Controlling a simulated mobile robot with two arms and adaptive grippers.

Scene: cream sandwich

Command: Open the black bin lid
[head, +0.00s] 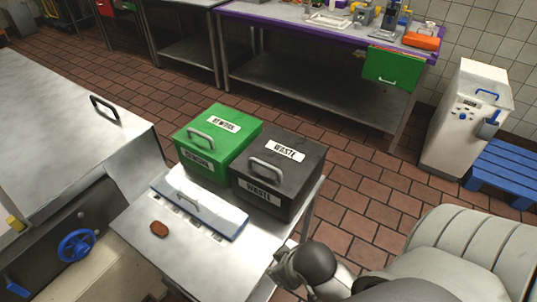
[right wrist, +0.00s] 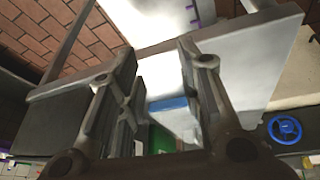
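The black bin (head: 290,204) stands on the steel table, marked WASTE on its lid and front. Its lid (head: 306,162) is shut flat, with a grey handle (head: 266,168) on the front part. My right gripper (head: 276,262) is in front of and below the black bin, near the table's right front edge, apart from the lid. In the right wrist view my right gripper (right wrist: 158,62) shows two spread fingers with nothing between them. A dark surface at the left there may be the black bin, but I cannot tell. My left gripper is not in view.
A green bin (head: 205,166) marked REWORK touches the black bin's left side. A white tray-like box with a blue edge (head: 196,204) and a brown biscuit (head: 159,229) lie in front.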

